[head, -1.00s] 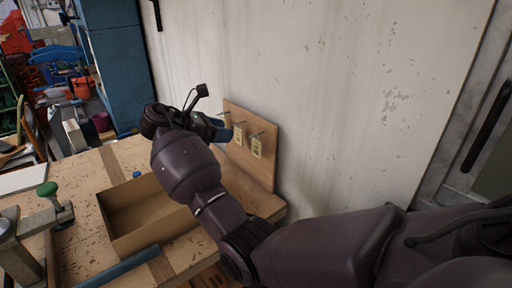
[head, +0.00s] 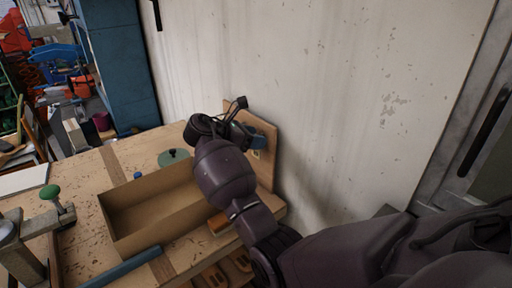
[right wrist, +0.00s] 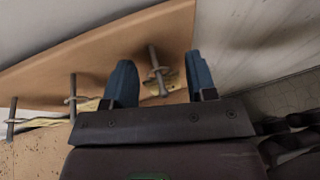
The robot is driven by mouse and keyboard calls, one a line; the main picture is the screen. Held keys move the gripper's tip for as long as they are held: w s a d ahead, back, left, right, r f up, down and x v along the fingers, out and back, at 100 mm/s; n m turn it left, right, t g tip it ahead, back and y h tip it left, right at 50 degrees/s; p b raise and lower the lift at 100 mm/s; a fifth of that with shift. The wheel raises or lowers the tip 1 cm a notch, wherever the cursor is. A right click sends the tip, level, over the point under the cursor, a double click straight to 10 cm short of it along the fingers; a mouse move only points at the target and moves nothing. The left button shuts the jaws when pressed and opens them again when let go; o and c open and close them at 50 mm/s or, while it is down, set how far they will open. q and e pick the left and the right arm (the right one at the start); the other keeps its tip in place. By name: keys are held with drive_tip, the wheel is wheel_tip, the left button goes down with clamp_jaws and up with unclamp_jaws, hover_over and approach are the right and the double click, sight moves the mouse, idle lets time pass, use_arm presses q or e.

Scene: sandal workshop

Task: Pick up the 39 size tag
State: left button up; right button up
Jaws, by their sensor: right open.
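A wooden peg board (head: 265,175) stands against the wall at the back of the bench. Paper size tags hang from its pegs. One pale tag (head: 257,154) shows just below my right gripper (head: 257,141) in the head view; its number is not readable. In the right wrist view, my right gripper (right wrist: 161,80) is open, its blue fingers on either side of one metal peg (right wrist: 153,62). A tag (right wrist: 175,83) hangs there by a string, between the fingers and not gripped. A second tag (right wrist: 88,104) hangs outside the fingers. I cannot tell which is the 39. My left gripper is out of view.
An open, empty cardboard box (head: 150,215) stands on the workbench (head: 80,180). A green disc (head: 173,157) lies behind it. A clamp with a green knob (head: 49,192) is at the left. The white wall (head: 320,80) rises close behind the board.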

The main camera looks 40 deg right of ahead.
drive_tip(key=shift+a, duration=0.1)
drive_tip(key=shift+c, duration=0.5)
drive_tip(key=c, duration=0.6)
drive_tip(key=shift+c, duration=0.2)
drive_tip(key=shift+w, duration=0.1)
